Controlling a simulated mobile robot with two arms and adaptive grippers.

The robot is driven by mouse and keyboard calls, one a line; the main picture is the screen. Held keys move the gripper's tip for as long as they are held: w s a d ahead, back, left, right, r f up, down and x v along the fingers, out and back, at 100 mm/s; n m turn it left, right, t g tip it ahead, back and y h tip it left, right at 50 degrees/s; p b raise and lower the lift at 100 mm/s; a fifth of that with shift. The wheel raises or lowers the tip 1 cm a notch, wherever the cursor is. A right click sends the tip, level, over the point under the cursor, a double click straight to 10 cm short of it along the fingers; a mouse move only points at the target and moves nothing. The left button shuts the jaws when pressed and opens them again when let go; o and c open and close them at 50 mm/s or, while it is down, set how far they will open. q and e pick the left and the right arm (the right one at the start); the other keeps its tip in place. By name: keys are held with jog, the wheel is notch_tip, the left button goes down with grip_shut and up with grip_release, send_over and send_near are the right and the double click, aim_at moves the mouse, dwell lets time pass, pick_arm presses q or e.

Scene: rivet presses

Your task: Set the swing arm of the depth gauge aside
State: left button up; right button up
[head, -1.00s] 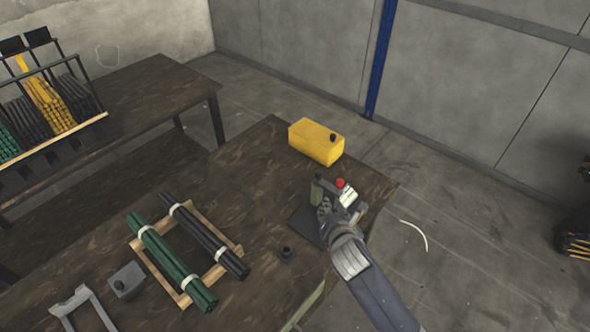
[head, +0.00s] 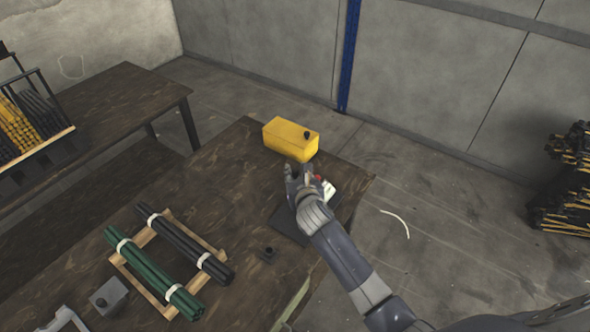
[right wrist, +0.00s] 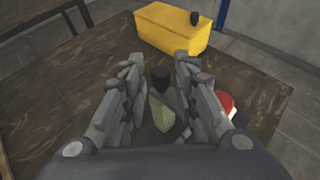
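My right gripper (head: 300,172) is over the far right part of the table, just in front of the yellow box. The right wrist view shows its two fingers (right wrist: 157,75) spread apart. Between and below them are a dark round knob (right wrist: 160,76) and a pale green-grey plate (right wrist: 164,117), apparently parts of the depth gauge; no contact is clear. A red knob (right wrist: 228,104) lies just right of the fingers. In the head view the gripper hides most of the gauge; a white part (head: 329,190) shows beside it.
A yellow box (head: 291,139) with a black knob stands just beyond the gripper. Green rods (head: 152,272) and black rods (head: 185,243) lie on a wooden frame (head: 222,252).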

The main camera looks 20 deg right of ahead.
aim_at(296, 170)
jog(key=shift+x, duration=1.6)
grip_shut()
